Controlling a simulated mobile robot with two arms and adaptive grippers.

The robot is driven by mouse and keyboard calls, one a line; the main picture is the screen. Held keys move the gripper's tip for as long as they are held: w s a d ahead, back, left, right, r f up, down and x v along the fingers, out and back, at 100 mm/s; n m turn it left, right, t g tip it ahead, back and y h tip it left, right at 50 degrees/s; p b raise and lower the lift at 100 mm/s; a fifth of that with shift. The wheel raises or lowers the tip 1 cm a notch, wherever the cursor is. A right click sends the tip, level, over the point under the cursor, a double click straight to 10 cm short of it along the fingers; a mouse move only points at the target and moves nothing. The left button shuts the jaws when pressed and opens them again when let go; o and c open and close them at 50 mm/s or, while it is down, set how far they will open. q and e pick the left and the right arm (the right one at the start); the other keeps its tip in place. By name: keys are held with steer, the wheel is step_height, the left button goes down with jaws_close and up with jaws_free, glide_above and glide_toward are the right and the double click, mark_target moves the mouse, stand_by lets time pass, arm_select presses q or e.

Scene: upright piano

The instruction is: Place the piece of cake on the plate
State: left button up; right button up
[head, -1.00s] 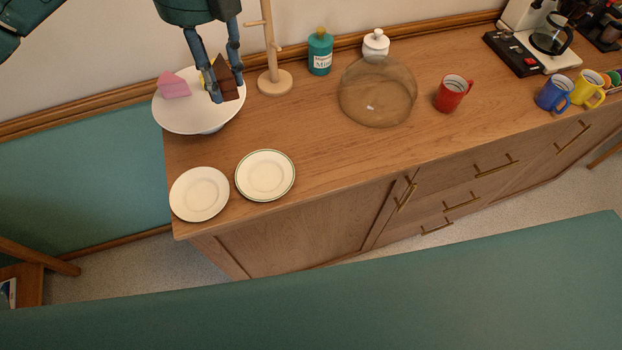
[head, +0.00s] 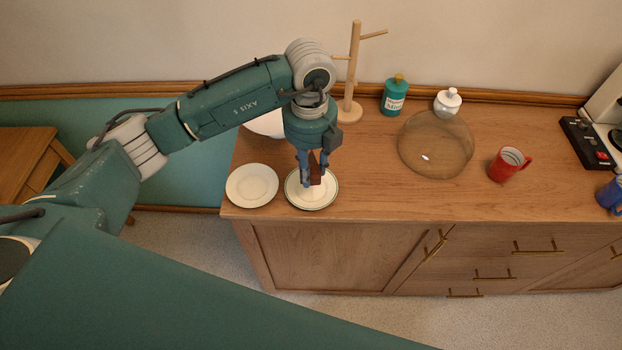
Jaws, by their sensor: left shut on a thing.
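My left gripper (head: 311,182) is shut on a dark brown piece of cake (head: 316,172). It points down over the right-hand plate (head: 325,200), which is white with a thin green rim. The cake is over the middle of this plate, partly hidden by the fingers. I cannot tell whether it touches the plate. A second white plate (head: 252,186) lies empty just to the left. The white cake stand (head: 264,124) is behind my left arm and mostly hidden. My right gripper is not in view.
A clear dome (head: 436,146) stands to the right, near a red mug (head: 509,164). The wooden counter (head: 380,195) is bare right of the plates.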

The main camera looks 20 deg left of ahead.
mark_target(310, 194)
arm_select(q)
step_height(310, 194, down, 2)
steer(key=shift+f, duration=0.35)
step_height(310, 194, down, 4)
steer(key=shift+r+p, duration=0.1)
steer(key=shift+p, duration=0.65)
steer(key=shift+f, duration=0.25)
steer(key=o, duration=0.4)
steer(key=shift+o, duration=0.2)
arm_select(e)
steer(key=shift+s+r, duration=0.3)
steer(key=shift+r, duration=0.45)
arm_select(q)
steer(key=shift+r, duration=0.1)
